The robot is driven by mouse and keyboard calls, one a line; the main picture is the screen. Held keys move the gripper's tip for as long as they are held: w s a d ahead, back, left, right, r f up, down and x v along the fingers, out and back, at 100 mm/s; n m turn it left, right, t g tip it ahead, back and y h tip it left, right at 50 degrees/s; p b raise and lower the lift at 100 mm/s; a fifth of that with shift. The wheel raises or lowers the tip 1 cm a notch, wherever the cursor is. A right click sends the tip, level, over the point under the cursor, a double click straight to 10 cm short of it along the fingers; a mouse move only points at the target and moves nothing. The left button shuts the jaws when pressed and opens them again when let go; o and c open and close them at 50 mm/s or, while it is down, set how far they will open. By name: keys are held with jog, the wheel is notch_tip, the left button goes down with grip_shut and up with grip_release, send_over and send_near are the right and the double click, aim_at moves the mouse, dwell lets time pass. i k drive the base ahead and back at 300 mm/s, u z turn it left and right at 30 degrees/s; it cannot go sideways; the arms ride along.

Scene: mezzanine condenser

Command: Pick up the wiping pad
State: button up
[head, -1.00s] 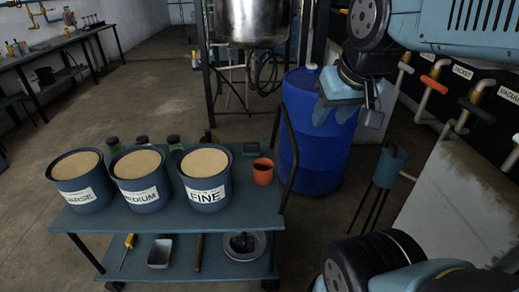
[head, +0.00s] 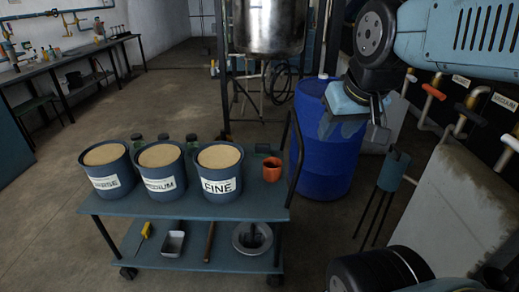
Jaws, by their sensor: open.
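I cannot make out a wiping pad for certain in the head view. A small dark flat-looking item (head: 263,148) lies at the back right of the cart's top, too small to identify. My gripper (head: 354,128) hangs at the upper right, pointing down, in front of the blue drum in the picture. It is open, with nothing seen between its fingers.
A blue cart (head: 255,203) carries tubs labelled MEDIUM (head: 162,184) and FINE (head: 219,184), another tub, and an orange cup (head: 272,170). A blue drum (head: 325,165) stands behind it. Benches (head: 75,58) line the left wall. Floor at left is clear.

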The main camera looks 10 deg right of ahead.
aim_at(262, 149)
jog(key=u, duration=0.05)
jog(key=i, duration=0.95)
jog(key=z, duration=0.05)
